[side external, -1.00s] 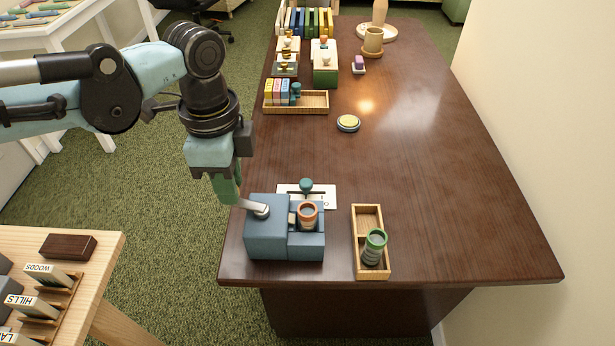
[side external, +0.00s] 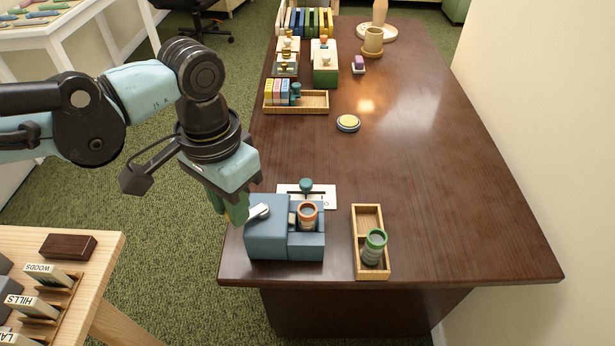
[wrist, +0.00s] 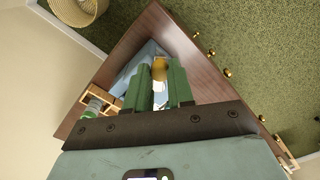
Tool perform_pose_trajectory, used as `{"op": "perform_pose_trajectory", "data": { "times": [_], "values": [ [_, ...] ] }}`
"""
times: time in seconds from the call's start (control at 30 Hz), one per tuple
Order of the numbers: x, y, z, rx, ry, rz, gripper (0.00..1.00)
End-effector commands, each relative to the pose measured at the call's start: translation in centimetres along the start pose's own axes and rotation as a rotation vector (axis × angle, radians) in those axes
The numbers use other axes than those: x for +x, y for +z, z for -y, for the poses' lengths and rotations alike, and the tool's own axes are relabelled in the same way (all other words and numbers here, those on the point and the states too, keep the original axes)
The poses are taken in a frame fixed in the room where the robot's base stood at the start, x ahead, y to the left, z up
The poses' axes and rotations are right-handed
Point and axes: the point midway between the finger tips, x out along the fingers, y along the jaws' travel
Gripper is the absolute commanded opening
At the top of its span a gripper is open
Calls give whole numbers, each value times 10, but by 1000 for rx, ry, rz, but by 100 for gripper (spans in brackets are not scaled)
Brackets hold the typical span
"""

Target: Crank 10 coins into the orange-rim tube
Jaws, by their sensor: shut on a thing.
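A blue box (side external: 268,240) stands at the near left edge of the table, with a metal crank arm (side external: 259,211) on its top. The orange-rim tube (side external: 307,215) stands upright in the recess on the box's right side; coins inside cannot be made out. My gripper (side external: 236,210) is at the box's left side with its green fingers at the outer end of the crank. In the wrist view my gripper (wrist: 165,85) has a yellowish piece, seemingly the crank handle (wrist: 160,69), between its fingers. The grip is partly hidden.
A wooden tray (side external: 360,218) right of the box holds a green-rim tube (side external: 374,247). A white card (side external: 324,192) and a teal knob (side external: 306,186) are behind the box. A round yellow-topped button (side external: 348,123) lies farther back. The table's right side is clear.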

Motion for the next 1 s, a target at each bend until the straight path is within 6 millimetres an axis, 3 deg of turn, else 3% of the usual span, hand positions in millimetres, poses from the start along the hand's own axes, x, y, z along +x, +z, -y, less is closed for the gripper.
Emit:
{"op": "perform_pose_trajectory", "data": {
  "times": [0.6,1.0],
  "values": [
    [0,-1,-26,-574,0,1,0],
    [0,-6,-36,-825,0,0,0]
  ]
}}
